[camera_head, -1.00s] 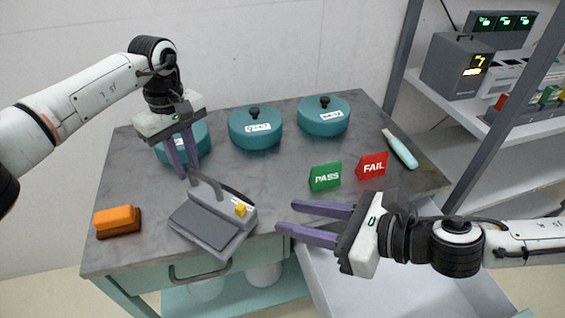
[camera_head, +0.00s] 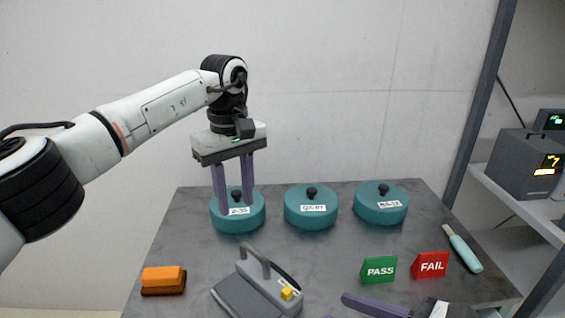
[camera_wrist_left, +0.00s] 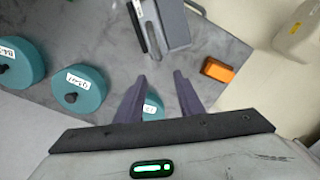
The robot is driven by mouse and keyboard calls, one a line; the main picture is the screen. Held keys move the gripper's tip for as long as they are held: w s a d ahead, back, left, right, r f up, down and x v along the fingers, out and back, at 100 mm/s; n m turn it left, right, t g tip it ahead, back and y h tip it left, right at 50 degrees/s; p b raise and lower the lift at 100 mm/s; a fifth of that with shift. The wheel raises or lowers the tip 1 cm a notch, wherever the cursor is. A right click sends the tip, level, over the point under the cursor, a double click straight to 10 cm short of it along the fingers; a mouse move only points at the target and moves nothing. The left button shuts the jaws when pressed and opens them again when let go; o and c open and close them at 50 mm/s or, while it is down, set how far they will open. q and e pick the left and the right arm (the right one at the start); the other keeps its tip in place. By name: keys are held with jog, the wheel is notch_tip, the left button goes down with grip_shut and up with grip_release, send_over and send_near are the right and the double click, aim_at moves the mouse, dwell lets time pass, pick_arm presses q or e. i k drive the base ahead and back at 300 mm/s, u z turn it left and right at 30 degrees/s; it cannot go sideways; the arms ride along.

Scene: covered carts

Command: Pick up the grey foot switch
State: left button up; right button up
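The grey foot switch (camera_head: 232,295) has an arched handle and a yellow button, and sits near the front of the dark cart top, partly cut off below in the head view. In the left wrist view the foot switch (camera_wrist_left: 174,25) lies at the top, beyond the fingers. My left gripper (camera_head: 234,203) points down, open and empty, behind the switch; its fingers overlap the left teal lidded pot (camera_head: 238,218) in the picture. It also shows open in the left wrist view (camera_wrist_left: 160,82). My right gripper (camera_head: 350,308) is mostly cut off at the bottom, its fingers apart.
Two more teal lidded pots (camera_head: 311,208) (camera_head: 380,204) stand along the back. An orange block (camera_head: 163,280) lies left of the switch. Green PASS (camera_head: 379,269) and red FAIL (camera_head: 430,264) signs and a pale-handled tool (camera_head: 463,250) are to the right. A shelf rack (camera_head: 490,120) stands at right.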

aim_at(253, 267)
jog(key=k, duration=1)
